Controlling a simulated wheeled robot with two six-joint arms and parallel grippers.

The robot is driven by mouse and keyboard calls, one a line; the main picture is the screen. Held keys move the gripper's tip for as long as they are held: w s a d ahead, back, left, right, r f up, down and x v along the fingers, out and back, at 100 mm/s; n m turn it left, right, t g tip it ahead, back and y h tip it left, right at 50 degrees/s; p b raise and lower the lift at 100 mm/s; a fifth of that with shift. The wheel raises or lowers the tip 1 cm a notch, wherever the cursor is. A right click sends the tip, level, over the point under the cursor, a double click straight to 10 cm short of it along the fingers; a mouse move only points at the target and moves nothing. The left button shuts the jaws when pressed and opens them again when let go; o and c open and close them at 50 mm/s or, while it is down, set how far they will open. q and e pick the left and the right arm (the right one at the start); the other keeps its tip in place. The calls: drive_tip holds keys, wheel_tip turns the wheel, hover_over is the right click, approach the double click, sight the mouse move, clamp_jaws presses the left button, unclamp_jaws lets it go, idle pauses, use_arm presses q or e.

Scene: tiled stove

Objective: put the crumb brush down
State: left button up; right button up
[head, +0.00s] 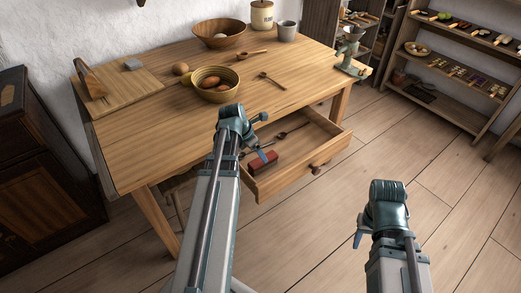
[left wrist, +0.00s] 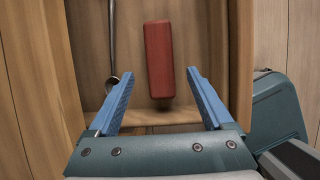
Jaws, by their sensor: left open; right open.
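The crumb brush, a red block (head: 263,163), lies in the open table drawer (head: 290,182). In the left wrist view the brush (left wrist: 158,58) lies lengthwise on the drawer floor, ahead of and between my finger lines. My left gripper (head: 263,153) is over the drawer, its blue fingers spread and empty; they also show in the left wrist view (left wrist: 157,88). No finger visibly touches the brush. Its underside is hidden. My right gripper (head: 359,239) is over the floor, right of the drawer, with its fingers mostly hidden.
A dark long-handled spoon (head: 292,131) lies in the drawer. Shelves stand at the right. The tabletop's front left is clear.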

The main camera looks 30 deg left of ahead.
use_arm(q)
drive_tip(key=p+v, duration=0.3)
drive_tip(key=v, duration=0.1)
drive_tip(key=shift+s+r, duration=0.1)
drive_tip(key=shift+r, duration=0.2)
use_arm(e)
wheel_tip(320, 180, up, 4)
drive_tip(key=shift+r, duration=0.2)
use_arm(q)
drive_tip(key=d+m, duration=0.3)
drive_tip(key=d, duration=0.1)
drive_tip(key=d+m+g, duration=0.1)
drive_tip(key=d+m, duration=0.2)
drive_tip(key=d, duration=0.1)
drive_tip(key=s+d+f+m, duration=0.1)
drive_tip(key=d+m, duration=0.2)
drive_tip(key=shift+d+m+g, duration=0.3)
drive_tip(key=shift+d, duration=0.1)
drive_tip(key=s+d+m+g+y, duration=0.1)
drive_tip(key=s+d+m, duration=0.4)
drive_tip(key=d+m, duration=0.5)
drive_tip(key=s+d+m+g+y, duration=0.1)
drive_tip(key=s+d+m, duration=0.4)
drive_tip(key=d+m, duration=0.5)
drive_tip(key=m, duration=0.5)
drive_tip(key=shift+s+d+f+m+g+y, duration=0.3)
drive_tip(key=shift+y, duration=0.1)
